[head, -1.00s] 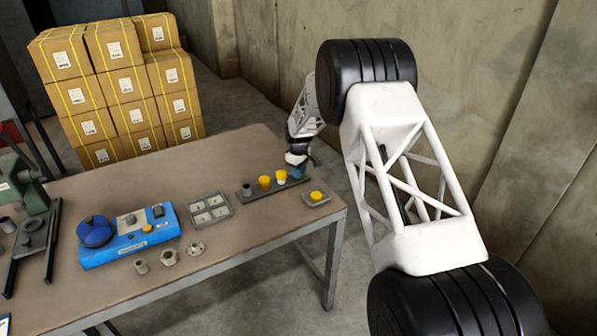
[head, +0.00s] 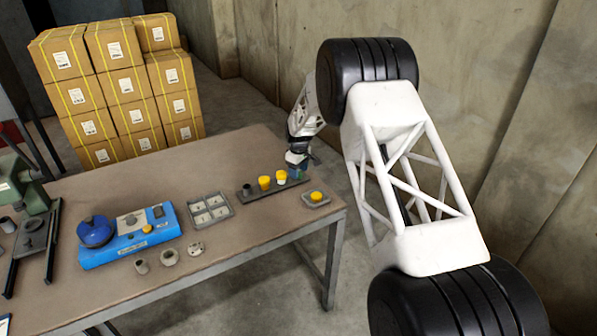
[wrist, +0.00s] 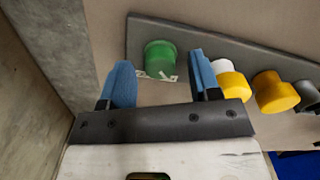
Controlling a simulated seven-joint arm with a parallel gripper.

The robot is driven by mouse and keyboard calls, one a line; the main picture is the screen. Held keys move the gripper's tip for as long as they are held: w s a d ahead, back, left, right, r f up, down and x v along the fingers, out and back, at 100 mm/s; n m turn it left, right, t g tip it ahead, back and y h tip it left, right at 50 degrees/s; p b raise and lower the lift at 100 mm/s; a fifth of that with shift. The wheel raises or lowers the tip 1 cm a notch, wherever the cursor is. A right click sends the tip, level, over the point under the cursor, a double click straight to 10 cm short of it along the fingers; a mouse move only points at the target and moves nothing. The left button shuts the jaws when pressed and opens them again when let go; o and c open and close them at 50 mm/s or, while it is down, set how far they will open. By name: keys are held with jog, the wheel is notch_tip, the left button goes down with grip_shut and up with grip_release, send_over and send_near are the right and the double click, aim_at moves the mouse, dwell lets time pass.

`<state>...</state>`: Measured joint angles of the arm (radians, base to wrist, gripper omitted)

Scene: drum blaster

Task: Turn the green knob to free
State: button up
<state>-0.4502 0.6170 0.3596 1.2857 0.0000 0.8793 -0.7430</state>
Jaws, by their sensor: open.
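The green knob (wrist: 160,55) stands at one end of a dark grey strip (wrist: 215,53) in the wrist view. Small white marks show at its near edge. My gripper (wrist: 160,66) is open, its two blue fingers apart on either side of the knob in that view. No contact with the knob is visible, and I cannot tell how far down the fingers reach. In the head view my gripper (head: 298,170) is over the right end of the strip, largely hiding the knob.
A white-and-yellow knob (wrist: 231,82) is close beside my right finger, with another yellow knob (wrist: 275,91) beyond it. A grey plate with a yellow button (head: 316,196) lies near the table edge. A blue device (head: 130,237) stands further left.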

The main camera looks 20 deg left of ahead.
aim_at(300, 172)
jog(key=shift+r, duration=3.65)
jog(key=shift+d+r, duration=0.25)
jog(key=shift+r, duration=0.05)
jog(key=s+d+r+m, duration=0.2)
jog(key=s+d+r, duration=0.3)
jog(key=d+r, duration=0.25)
jog(key=s+d+r+m, duration=0.1)
jog(key=s+d+r, duration=0.3)
jog(key=d+r, duration=0.35)
jog(key=s+d+r+m+t, duration=0.1)
jog(key=s+d+r+m, duration=0.3)
jog(key=s+d+r, duration=0.9)
jog(key=s+d+m, duration=0.1)
jog(key=s+d, duration=0.3)
jog(key=s, duration=0.3)
jog(key=s+d+r+m+t, duration=0.1)
jog(key=s+d, duration=0.2)
jog(key=s, duration=0.4)
jog(key=s+d+m, duration=0.1)
jog(key=s+d, duration=0.3)
jog(key=s, duration=0.3)
jog(key=s+d+f+m, duration=0.2)
jog(key=s, duration=0.7)
jog(key=s+d+f+m, duration=0.1)
jog(key=s+d+f, duration=0.1)
jog(key=s, duration=0.8)
jog(key=shift+d+m+t, duration=0.3)
jog(key=shift+d+m, duration=0.1)
jog(key=shift+d, duration=0.15)
